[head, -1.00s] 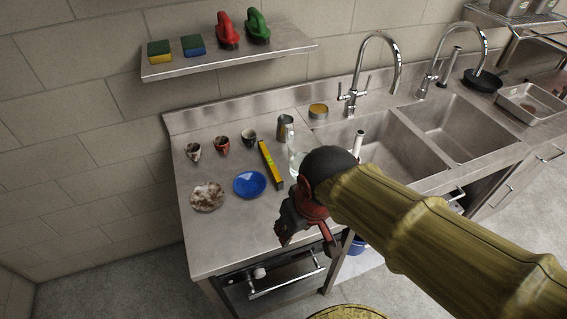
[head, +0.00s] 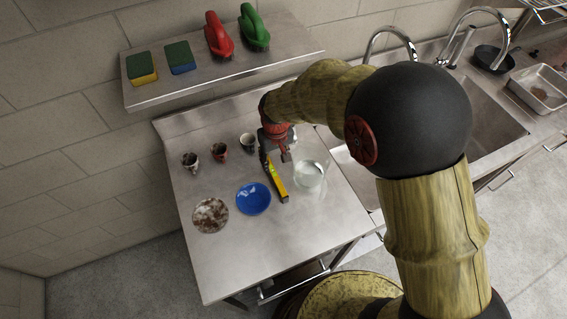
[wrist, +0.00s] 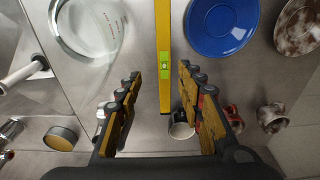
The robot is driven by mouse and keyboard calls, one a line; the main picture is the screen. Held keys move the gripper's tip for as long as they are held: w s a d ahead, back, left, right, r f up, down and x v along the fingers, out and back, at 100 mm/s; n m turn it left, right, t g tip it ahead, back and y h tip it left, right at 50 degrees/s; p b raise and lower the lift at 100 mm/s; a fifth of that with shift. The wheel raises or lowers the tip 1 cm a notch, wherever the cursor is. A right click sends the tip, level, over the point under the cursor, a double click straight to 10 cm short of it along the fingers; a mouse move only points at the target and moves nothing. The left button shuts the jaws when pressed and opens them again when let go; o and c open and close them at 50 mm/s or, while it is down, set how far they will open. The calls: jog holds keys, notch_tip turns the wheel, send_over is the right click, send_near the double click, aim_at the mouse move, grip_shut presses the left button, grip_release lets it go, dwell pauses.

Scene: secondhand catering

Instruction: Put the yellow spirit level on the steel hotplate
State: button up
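The yellow spirit level (head: 277,182) lies on the steel worktop (head: 235,255), between the blue plate and a clear glass vessel. In the wrist view the level (wrist: 163,60) runs from the top edge down between my fingers, its green vial showing. My gripper (head: 274,157) is over the level's far end in the head view. In the wrist view my gripper (wrist: 158,78) is open, with a finger on either side of the level and a gap to each. I cannot tell its height above the level. No separate hotplate can be made out.
The glass vessel (head: 310,174) stands close right of the level, the blue plate (head: 253,198) close left. A mottled plate (head: 210,215) and several cups (head: 220,152) are further left. A shelf (head: 225,70) overhangs behind. The worktop's front is clear.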

aim_at(273, 170)
jog(key=shift+w+a+f, duration=0.15)
jog(key=shift+f, duration=0.6)
jog(key=shift+w+a+f, duration=0.1)
jog(key=shift+w+f, duration=0.05)
jog(key=shift+f, duration=0.55)
jog(key=f, duration=0.3)
jog(key=f+b, duration=0.1)
jog(key=f, duration=0.1)
jog(key=shift+a, duration=0.25)
jog(key=shift+s, duration=0.1)
jog(key=shift+c, duration=1.3)
grip_shut()
